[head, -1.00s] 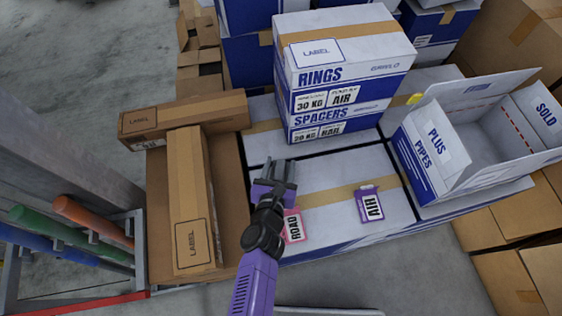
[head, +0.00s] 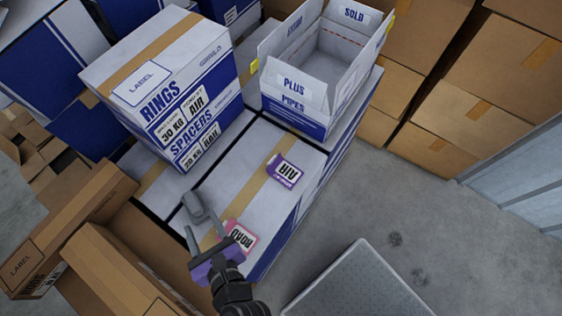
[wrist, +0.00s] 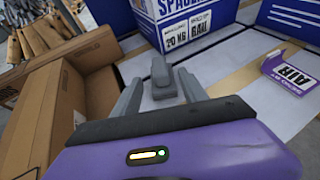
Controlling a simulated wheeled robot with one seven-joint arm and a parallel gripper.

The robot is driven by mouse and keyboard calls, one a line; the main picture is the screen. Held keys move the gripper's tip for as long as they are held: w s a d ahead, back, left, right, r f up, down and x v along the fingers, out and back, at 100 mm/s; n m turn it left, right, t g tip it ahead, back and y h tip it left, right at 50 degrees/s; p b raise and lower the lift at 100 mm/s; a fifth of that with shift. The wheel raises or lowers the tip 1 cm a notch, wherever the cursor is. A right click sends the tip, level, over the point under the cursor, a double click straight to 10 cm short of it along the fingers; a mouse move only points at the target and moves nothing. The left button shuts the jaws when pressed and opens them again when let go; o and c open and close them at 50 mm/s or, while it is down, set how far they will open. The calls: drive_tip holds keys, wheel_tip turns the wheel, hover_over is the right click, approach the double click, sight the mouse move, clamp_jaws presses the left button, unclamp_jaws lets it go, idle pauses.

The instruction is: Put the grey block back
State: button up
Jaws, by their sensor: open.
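The grey block (head: 194,206) lies on the white top of a blue-and-white box (head: 238,172), near its left edge. My gripper (head: 199,226) is open, with its purple body low over that box and its two grey fingers pointing at the block. In the wrist view the block (wrist: 162,76) shows between the ends of the open fingers (wrist: 160,92), with a visible gap on each side. Whether the fingertips reach past it I cannot tell.
A pink ROAD tag (head: 239,237) is close right of my gripper, and a purple AIR tag (head: 286,170) lies farther right. Stacked RINGS and SPACERS boxes (head: 165,85) stand behind. An open PLUS PIPES box (head: 300,95) is at the back. Brown cartons (head: 110,270) crowd the left.

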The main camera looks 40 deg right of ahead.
drive_tip(key=s+d+r+n, duration=0.2)
drive_tip(key=s+d+n, duration=0.4)
drive_tip(key=s+n, duration=0.2)
drive_tip(key=s+d+r+n, duration=0.3)
drive_tip(key=s+d+n, duration=0.2)
drive_tip(key=s+n, duration=0.4)
drive_tip(key=s+d+r+n, duration=0.2)
drive_tip(key=d+r+n, duration=0.4)
drive_tip(key=n, duration=0.4)
drive_tip(key=s+d+r+n+t+y, duration=0.1)
drive_tip(key=s+d+r+n, duration=0.1)
drive_tip(key=d+r+n, duration=0.4)
drive_tip(key=n, duration=0.4)
drive_tip(key=shift+s+r+y, duration=0.2)
drive_tip(key=shift+r+y, duration=0.1)
drive_tip(key=shift+r, duration=0.1)
